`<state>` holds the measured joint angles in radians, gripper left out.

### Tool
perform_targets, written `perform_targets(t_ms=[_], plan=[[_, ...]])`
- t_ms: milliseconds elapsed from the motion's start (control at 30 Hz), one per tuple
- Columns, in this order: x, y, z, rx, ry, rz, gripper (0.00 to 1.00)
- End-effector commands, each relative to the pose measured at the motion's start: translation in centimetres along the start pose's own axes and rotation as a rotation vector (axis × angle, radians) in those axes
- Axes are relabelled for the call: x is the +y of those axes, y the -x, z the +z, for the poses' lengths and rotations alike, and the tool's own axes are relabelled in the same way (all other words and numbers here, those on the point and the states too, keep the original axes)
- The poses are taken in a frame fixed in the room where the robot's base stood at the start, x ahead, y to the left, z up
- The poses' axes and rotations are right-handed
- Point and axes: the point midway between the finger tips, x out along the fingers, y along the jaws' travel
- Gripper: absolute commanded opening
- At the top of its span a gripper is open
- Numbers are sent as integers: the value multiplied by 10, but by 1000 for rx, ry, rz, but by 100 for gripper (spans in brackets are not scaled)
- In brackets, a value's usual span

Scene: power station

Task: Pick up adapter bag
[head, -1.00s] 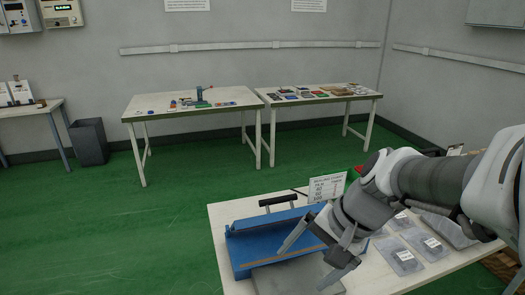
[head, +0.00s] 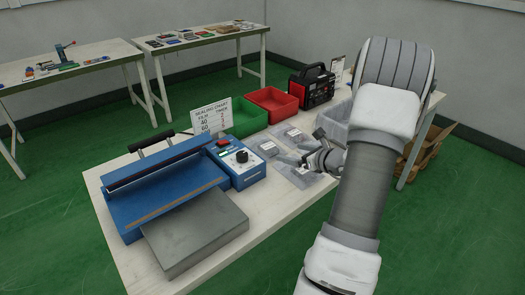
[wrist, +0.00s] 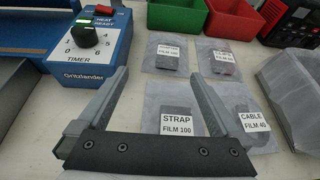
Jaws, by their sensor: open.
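The adapter bag (wrist: 167,57) is a clear flat bag with a dark item and a white label that appears to read ADAPTER. It lies on the table in the back left of the group of bags, beside the sealer; the head view shows it too (head: 264,147). My gripper (wrist: 160,76) is open and empty, above the bags. In the wrist view its fingertips point toward the adapter bag, with the strap bag (wrist: 174,123) between and below the fingers. In the head view my gripper (head: 297,150) partly hides the nearer bags.
The blue sealer (wrist: 92,48) stands left of the bags. A green bin (head: 243,118) and a red bin (head: 273,104) stand behind. A grey bin (wrist: 292,88) is at the right. The cable bag (wrist: 253,128) and another bag (wrist: 222,67) lie right of the adapter bag.

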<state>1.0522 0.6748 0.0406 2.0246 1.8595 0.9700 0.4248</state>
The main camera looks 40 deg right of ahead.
Motion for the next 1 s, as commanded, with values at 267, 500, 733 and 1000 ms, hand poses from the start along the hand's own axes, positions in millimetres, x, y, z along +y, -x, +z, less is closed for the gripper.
perform_targets(t_ms=[267, 500, 733, 1000], plan=[[-14, -25, -12, -9, -47, -36, 100], [-15, -79, -12, -8, -45, -35, 100], [-18, -114, -10, -8, -44, -37, 100], [-18, -136, -12, -8, -44, -36, 100]])
